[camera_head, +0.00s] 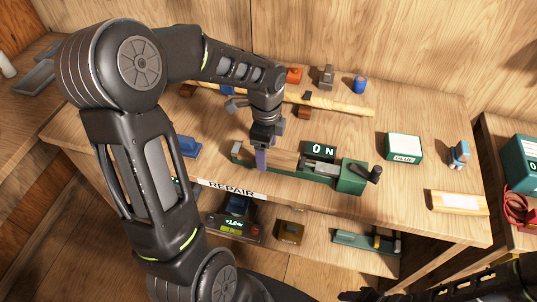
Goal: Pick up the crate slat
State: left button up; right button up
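A flat brown wooden piece (285,159), which looks like the crate slat, lies at the green vise (351,177) in the middle of the bench. My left gripper (262,158) points down at the left part of this piece, with a finger in front of its near side. The gripper and arm hide part of the piece, and I cannot tell whether the fingers grip it. A dark part of my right arm shows at the bottom right; its fingers are not clear.
A long wooden rod (340,106) lies behind the vise. A lower shelf holds a scale (232,228).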

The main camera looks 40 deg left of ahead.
pick_arm(q)
jog(key=c, duration=1.3)
jog(key=shift+r, duration=0.1)
notch_tip(320, 180, up, 10)
jog(key=b, duration=0.1)
dwell(0.4)
